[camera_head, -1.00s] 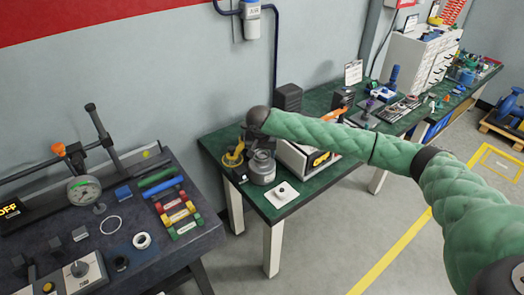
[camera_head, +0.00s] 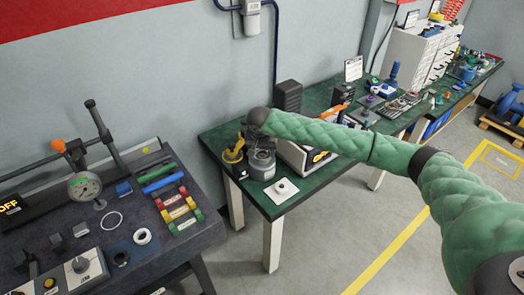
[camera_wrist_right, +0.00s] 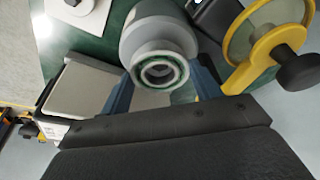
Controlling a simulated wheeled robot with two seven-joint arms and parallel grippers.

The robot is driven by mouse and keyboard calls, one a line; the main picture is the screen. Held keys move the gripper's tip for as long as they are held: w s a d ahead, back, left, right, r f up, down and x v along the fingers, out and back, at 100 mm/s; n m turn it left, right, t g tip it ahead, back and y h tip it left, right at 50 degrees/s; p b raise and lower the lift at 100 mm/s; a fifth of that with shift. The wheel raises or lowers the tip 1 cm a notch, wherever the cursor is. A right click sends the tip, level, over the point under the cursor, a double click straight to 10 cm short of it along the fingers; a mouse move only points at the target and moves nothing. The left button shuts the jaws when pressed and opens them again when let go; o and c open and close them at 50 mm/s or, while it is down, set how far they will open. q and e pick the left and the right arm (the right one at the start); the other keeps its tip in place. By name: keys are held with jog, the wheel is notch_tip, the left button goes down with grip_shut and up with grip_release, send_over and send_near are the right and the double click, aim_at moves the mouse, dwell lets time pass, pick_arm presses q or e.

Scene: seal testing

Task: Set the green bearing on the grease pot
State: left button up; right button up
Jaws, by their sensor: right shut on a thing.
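The grease pot (camera_head: 262,167) is a grey metal cylinder near the left end of the green-topped bench. It also shows in the right wrist view (camera_wrist_right: 148,22), below the fingers. The green bearing (camera_wrist_right: 161,73) is a pale ring with a green band inside, between the blue fingertips in the wrist view. My right gripper (camera_wrist_right: 161,90) is shut on it. The bearing lines up with the pot's top; I cannot tell whether they touch. In the head view my right gripper (camera_head: 260,140) is above the pot and hides the bearing. My left gripper is not in view.
A yellow device with a dark knob (camera_wrist_right: 265,45) stands close beside the pot. A white plate (camera_head: 282,190) lies near the bench's front edge. A light-coloured box (camera_head: 298,155) stands to the pot's right. A dark table (camera_head: 200,240) with a gauge is at left.

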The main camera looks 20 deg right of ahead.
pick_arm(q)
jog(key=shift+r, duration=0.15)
pick_arm(e)
jog(key=shift+f, duration=0.35)
jog(key=o, duration=1.3)
jog(key=shift+c, duration=0.2)
jog(key=shift+r+p, duration=0.2)
jog(key=shift+p, duration=0.15)
jog(key=shift+r+p, duration=1)
jog(key=shift+r, duration=0.05)
jog(key=shift+r+p, duration=1)
jog(key=shift+r, duration=0.15)
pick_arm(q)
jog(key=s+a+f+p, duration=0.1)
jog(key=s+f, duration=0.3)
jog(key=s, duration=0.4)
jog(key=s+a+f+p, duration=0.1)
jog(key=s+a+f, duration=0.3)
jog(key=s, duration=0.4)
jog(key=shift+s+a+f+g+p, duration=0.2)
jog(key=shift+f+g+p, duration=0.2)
pick_arm(e)
jog(key=shift+r, duration=1.55)
